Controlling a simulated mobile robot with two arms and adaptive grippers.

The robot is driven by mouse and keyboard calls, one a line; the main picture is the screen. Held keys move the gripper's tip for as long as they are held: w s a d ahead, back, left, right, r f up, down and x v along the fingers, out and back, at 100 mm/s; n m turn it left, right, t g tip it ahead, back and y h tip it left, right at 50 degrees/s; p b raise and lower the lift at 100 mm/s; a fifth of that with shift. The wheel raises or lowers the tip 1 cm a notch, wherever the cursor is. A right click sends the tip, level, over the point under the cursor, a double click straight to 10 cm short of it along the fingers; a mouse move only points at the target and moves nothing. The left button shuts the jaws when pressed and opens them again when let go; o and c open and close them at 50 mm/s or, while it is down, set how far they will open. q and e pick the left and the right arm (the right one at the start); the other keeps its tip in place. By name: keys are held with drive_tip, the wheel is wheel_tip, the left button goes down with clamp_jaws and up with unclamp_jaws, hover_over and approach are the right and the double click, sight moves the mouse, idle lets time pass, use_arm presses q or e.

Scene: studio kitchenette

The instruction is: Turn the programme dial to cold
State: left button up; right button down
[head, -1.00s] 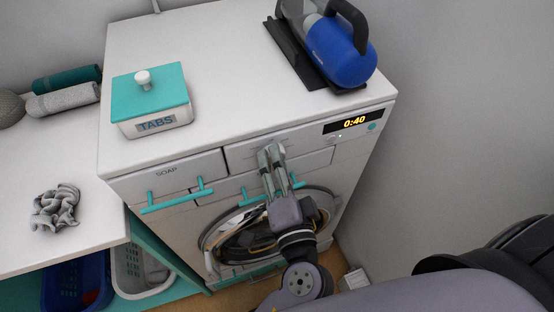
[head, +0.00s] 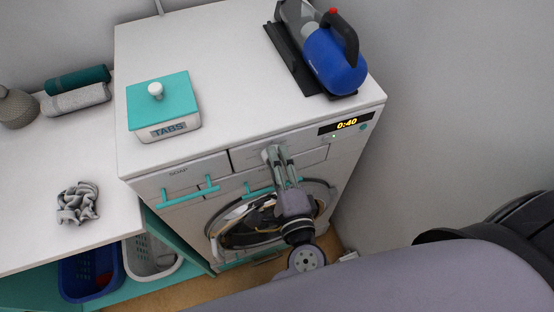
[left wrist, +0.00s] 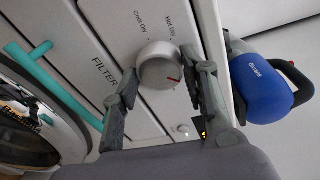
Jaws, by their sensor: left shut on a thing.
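The programme dial (left wrist: 158,66) is a round pale knob with a red mark, seen in the left wrist view. The red mark sits at the lower right of its face in that picture. In the head view my left gripper (head: 271,153) is at the front panel of the white machine (head: 215,205) and hides the dial. My right gripper is out of view.
The display (head: 346,124) reads 0:40. A blue appliance (head: 335,65) and a teal-lidded TABS box (head: 165,110) stand on the machine top. Teal handles (head: 185,196) stick out left of my gripper. The round door (head: 250,222) is below. A grey wall is at right.

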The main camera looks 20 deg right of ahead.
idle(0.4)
use_arm(q)
drive_tip(key=o, duration=1.1)
drive_tip(key=shift+o, duration=0.2)
drive_tip(key=s+r, duration=0.1)
drive_tip(key=s, duration=1.1)
drive_tip(key=shift+a, duration=0.35)
